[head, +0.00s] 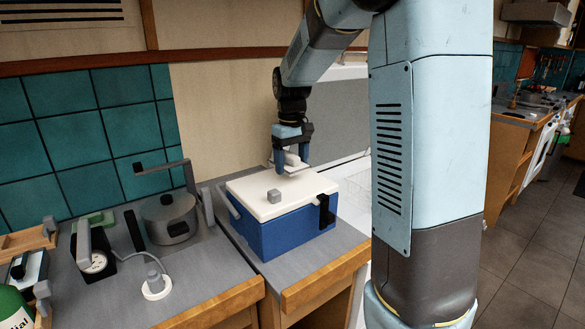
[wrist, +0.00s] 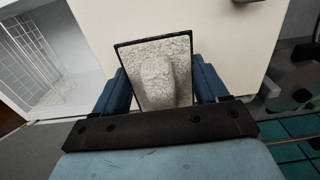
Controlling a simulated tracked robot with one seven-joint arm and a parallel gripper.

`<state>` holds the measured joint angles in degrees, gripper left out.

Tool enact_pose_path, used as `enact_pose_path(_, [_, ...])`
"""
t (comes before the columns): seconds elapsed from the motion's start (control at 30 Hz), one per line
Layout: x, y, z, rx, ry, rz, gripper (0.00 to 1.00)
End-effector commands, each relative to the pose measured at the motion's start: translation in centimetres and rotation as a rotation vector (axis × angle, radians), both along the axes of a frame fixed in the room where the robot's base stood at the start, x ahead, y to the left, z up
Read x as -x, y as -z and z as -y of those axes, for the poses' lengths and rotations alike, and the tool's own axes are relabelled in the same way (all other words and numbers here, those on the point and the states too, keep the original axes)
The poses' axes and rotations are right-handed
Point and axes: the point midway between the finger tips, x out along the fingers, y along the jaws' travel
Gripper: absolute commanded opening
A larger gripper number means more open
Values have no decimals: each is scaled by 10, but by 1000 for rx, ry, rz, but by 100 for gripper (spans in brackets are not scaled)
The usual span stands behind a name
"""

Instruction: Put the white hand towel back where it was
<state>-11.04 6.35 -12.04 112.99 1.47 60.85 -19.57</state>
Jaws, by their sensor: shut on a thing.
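The white hand towel (head: 292,164) is held between the two blue fingers of my gripper (head: 291,162), above the back part of the cooler box's white lid. In the wrist view the towel (wrist: 165,75) looks rough and folded, with a dark edge around it. It sits between the fingers of my gripper (wrist: 160,82), with a pale flat surface beyond it. I cannot tell whether the towel touches the lid. The blue cooler box (head: 285,236) stands on the grey counter with its lid shut.
A small grey cube (head: 275,197) lies on the lid. A white, glass-like panel stands behind. Bare counter shows in front of the cooler.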

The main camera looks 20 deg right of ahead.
Motion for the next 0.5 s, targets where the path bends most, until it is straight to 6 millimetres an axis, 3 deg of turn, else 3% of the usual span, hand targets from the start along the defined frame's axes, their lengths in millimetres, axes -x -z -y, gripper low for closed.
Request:
enact_pose_path(0.13, [1,19,0,1,0,-2,6])
enact_pose_path(0.5, [1,22,1,0,0,0,6])
